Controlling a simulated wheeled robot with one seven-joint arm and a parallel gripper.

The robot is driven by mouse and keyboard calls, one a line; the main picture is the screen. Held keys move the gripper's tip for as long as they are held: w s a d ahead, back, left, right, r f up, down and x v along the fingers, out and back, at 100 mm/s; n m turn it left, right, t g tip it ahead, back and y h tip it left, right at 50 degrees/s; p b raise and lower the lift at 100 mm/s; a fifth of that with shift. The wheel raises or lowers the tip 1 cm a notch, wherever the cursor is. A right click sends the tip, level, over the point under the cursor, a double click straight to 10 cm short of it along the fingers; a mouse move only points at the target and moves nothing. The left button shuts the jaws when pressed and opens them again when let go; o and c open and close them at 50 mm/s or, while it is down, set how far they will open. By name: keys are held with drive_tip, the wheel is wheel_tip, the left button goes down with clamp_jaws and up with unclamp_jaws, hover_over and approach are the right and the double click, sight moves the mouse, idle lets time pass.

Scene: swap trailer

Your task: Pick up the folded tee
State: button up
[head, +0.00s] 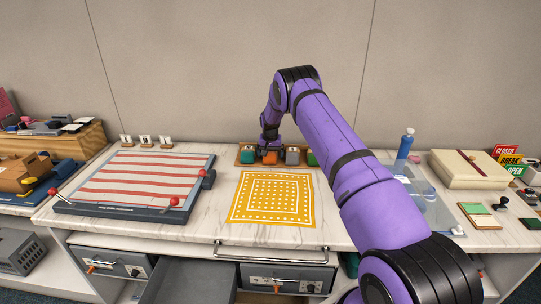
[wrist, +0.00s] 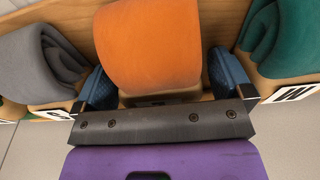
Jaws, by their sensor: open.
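Several folded tees sit in a row in a wooden rack (head: 240,160) at the back of the counter. My gripper, also in the wrist view (wrist: 160,82), is open, with one blue fingertip on each side of the orange tee. I cannot tell whether the fingers touch it. A grey folded tee (wrist: 42,62) lies to the left in the wrist view and a green one (wrist: 278,40) to the right.
White letter cards (wrist: 296,92) stand by the rack's compartments. A yellow patterned mat (head: 272,198) lies in front of the rack. A red-striped board (head: 140,183) lies to the left. A blue bottle (head: 405,145) and a cream box (head: 470,168) stand to the right. A drawer (head: 188,282) below is open.

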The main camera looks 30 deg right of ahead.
drive_tip(key=shift+r, duration=0.1)
drive_tip(key=c, duration=1.1)
drive_tip(key=shift+o, duration=0.2)
